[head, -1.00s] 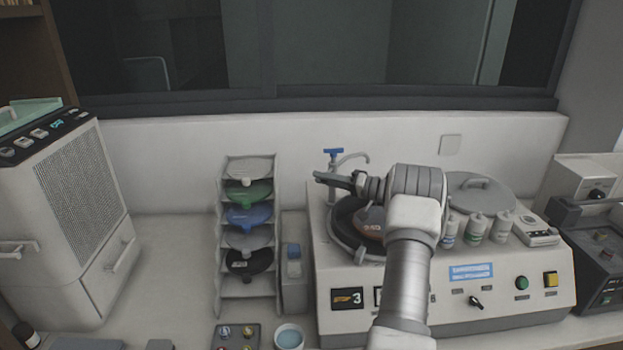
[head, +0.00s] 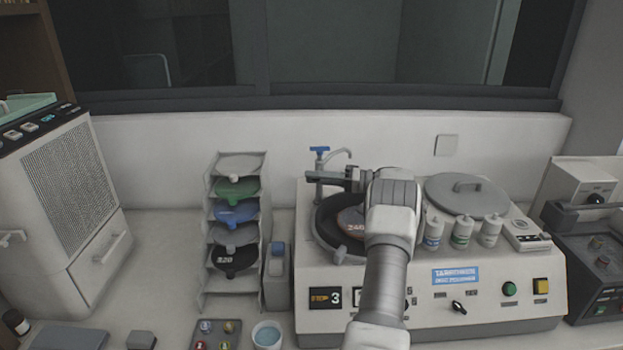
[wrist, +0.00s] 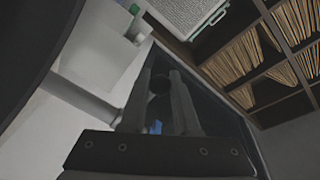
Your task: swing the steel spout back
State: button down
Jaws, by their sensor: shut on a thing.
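The steel spout (head: 341,152) curves out to the right from the top of a tap with a blue handle (head: 319,150), at the back left of the grinder. My gripper (head: 312,177) reaches left across the tap, just below the blue handle. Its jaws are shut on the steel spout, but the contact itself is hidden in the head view. In the wrist view my two fingers (wrist: 165,95) stand close together, with a dark round shape and a small blue patch between them.
The grinder (head: 400,285) has a dark bowl with a disc under my arm, a grey lid (head: 467,194) and several bottles to the right. A disc rack (head: 205,270) stands left. A white wall is close behind the tap.

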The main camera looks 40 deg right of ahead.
jog(key=shift+r, duration=0.1)
dwell(0.5)
jog(key=c, duration=0.7)
grip_release()
jog(key=shift+o, duration=0.2)
jog(key=shift+d, duration=0.1)
jog(key=b+v, duration=0.2)
jog(key=v, duration=1)
jog(key=shift+b, duration=0.35)
